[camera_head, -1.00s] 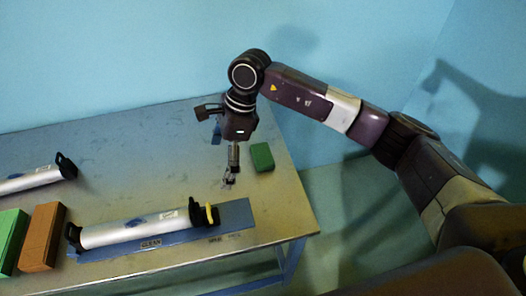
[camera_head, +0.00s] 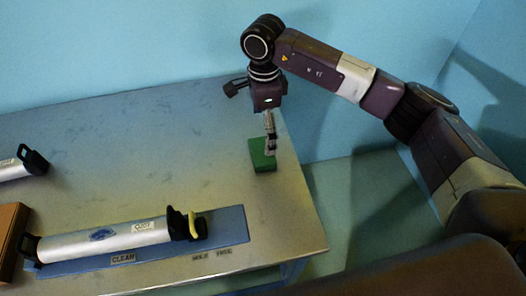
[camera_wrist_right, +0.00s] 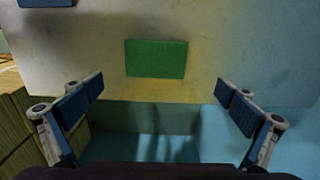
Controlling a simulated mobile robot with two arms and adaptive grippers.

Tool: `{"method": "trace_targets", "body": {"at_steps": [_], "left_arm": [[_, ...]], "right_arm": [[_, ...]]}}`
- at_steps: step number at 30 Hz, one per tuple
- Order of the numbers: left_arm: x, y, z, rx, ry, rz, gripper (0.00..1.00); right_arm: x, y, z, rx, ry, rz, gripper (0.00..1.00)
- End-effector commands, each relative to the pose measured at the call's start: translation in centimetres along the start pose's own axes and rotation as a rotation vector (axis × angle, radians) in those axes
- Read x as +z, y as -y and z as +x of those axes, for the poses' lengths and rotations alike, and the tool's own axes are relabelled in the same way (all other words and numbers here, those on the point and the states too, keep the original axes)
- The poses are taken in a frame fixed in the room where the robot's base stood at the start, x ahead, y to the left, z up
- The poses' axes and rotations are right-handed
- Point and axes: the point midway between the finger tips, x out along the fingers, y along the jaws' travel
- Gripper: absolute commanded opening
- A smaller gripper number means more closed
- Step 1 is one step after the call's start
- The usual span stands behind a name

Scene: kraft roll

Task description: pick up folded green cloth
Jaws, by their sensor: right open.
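The folded green cloth (camera_head: 258,158) is a small flat rectangle near the right edge of the metal table. It also shows in the right wrist view (camera_wrist_right: 156,58), lying clear near the table's edge. My right gripper (camera_head: 270,148) points down and overlaps the cloth in the head view. In the right wrist view its two blue-padded fingers (camera_wrist_right: 160,90) are wide apart with nothing between them, and the cloth appears beyond their tips. Its height above the cloth is hard to judge. My left gripper is not in view.
A silver roll (camera_head: 105,240) with black end holders lies on a blue mat (camera_head: 228,228) marked CLEAN. A second roll (camera_head: 12,168) and an orange-brown block (camera_head: 10,238) are at the left edge. The metal table (camera_head: 150,140) is clear around the cloth.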

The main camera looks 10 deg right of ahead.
Motion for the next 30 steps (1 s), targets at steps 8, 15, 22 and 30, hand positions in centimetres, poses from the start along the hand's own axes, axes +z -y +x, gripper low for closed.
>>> {"method": "trace_targets", "body": {"at_steps": [8,15,22,30], "left_arm": [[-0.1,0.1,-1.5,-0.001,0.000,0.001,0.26],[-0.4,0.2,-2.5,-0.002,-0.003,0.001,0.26],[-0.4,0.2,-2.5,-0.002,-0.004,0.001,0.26],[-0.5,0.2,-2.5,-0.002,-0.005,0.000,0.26]], "right_arm": [[0.3,-0.3,3.0,0.004,0.001,-0.002,1.00],[0.5,-0.3,6.4,0.002,0.001,-0.001,1.00],[0.5,-0.2,7.0,-0.001,0.002,-0.002,1.00],[0.5,-0.2,6.9,-0.001,0.001,-0.002,0.78]]}}
